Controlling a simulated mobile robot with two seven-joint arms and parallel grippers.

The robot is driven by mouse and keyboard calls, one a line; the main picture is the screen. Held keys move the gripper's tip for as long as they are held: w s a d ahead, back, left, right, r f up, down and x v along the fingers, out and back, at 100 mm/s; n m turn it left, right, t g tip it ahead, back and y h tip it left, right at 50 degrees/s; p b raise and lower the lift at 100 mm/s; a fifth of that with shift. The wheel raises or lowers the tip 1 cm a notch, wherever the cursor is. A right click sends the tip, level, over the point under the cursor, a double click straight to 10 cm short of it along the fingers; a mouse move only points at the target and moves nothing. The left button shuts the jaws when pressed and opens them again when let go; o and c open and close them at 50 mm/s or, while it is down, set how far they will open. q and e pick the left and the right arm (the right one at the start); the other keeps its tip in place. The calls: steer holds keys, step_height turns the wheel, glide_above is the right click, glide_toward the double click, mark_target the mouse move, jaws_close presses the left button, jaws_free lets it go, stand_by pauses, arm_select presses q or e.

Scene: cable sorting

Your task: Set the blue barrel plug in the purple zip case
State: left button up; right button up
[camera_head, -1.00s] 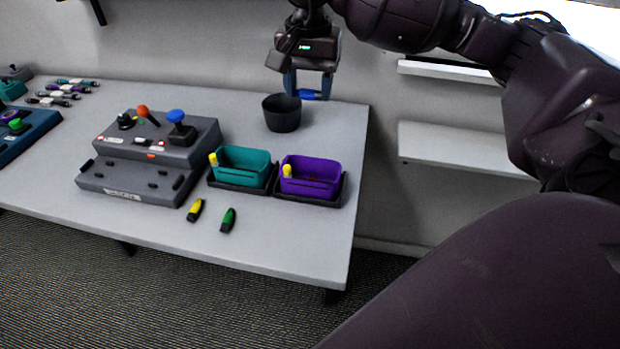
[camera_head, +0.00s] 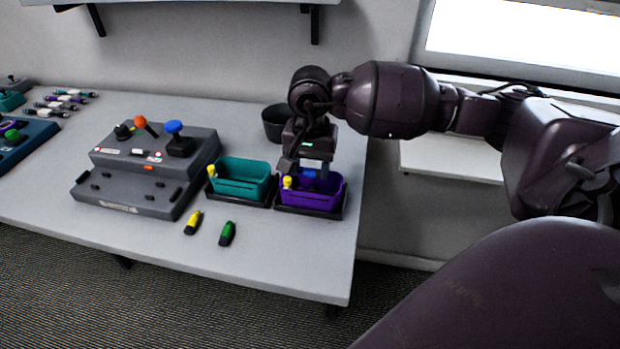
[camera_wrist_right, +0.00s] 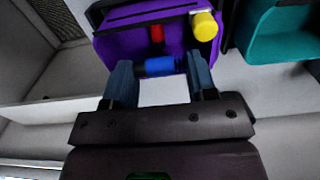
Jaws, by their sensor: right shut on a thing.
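The purple zip case (camera_head: 318,199) sits in a dark tray near the table's right edge, with a yellow plug (camera_head: 287,182) at its left front corner. My right gripper (camera_head: 309,179) is over the case, pointing down. It is shut on the blue barrel plug (camera_head: 308,173). A red piece (camera_wrist_right: 157,33) shows inside the case. I cannot tell whether the plug is above or below the case's rim. My left gripper is not in view.
A teal case (camera_head: 240,180) stands just left of the purple one. A dark cup (camera_head: 275,124) stands behind. A grey control box (camera_head: 150,165) is further left. A yellow connector (camera_head: 193,222) and a green connector (camera_head: 227,233) lie in front on bare table.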

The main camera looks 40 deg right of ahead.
mark_target(310, 176)
step_height(310, 176, down, 4)
steer(key=shift+r, duration=0.15)
steer(key=shift+f+b, duration=0.4)
steer(key=shift+f, duration=0.2)
